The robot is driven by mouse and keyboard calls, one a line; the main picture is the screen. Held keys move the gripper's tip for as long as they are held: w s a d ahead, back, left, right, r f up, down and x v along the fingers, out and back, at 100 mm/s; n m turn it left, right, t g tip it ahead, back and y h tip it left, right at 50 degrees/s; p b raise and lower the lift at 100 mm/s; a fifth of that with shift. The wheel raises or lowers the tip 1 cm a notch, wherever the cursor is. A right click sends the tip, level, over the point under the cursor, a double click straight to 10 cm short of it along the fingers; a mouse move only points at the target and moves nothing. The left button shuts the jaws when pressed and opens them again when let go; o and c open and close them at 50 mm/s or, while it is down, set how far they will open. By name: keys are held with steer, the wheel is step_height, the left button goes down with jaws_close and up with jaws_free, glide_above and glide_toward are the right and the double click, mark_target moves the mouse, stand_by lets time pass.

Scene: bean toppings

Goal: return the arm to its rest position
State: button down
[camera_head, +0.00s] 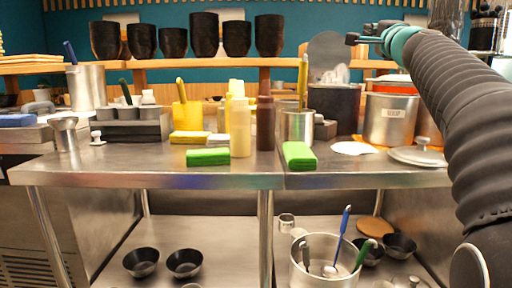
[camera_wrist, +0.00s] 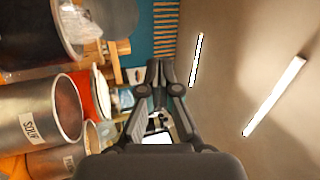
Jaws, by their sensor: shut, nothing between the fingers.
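My arm rises along the right side of the head view, in dark ribbed sleeving. My gripper (camera_head: 352,39) is at its far end, above the back right of the counter and pointing left. In the wrist view my gripper (camera_wrist: 160,72) has its fingers together, with nothing between them. The wrist picture is turned on its side, with the ceiling lights to the right. My gripper is clear of the pots and touches nothing that I can see.
A steel soup pot (camera_head: 389,119) stands below my arm, with a lid (camera_head: 418,156) beside it. The soup pot (camera_wrist: 40,108) also shows in the wrist view. Bottles, green blocks and containers crowd the steel counter (camera_head: 240,178). Black bowls (camera_head: 184,263) sit on the lower shelf.

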steer(key=s+a+f+n+g+y+p, duration=0.1)
steer(key=s+a+f+n+g+y, duration=0.1)
steer(key=s+a+f+n+g, duration=0.65)
steer(key=s+a+f+n+t+y+p, duration=0.15)
steer(key=s+a+f, duration=0.4)
steer(key=f, duration=0.85)
steer(key=s+d+f+n+g+h+p, duration=0.1)
steer(key=s+f+n+g+h, duration=0.3)
steer(key=s+f, duration=2)
step_height(320, 180, down, 4)
steer(key=n+g, duration=0.2)
steer(key=g, duration=0.3)
steer(key=shift+d+r+n, duration=0.15)
steer(key=shift+d+n, duration=0.05)
steer(key=shift+n, duration=0.1)
steer(key=shift+d, duration=0.1)
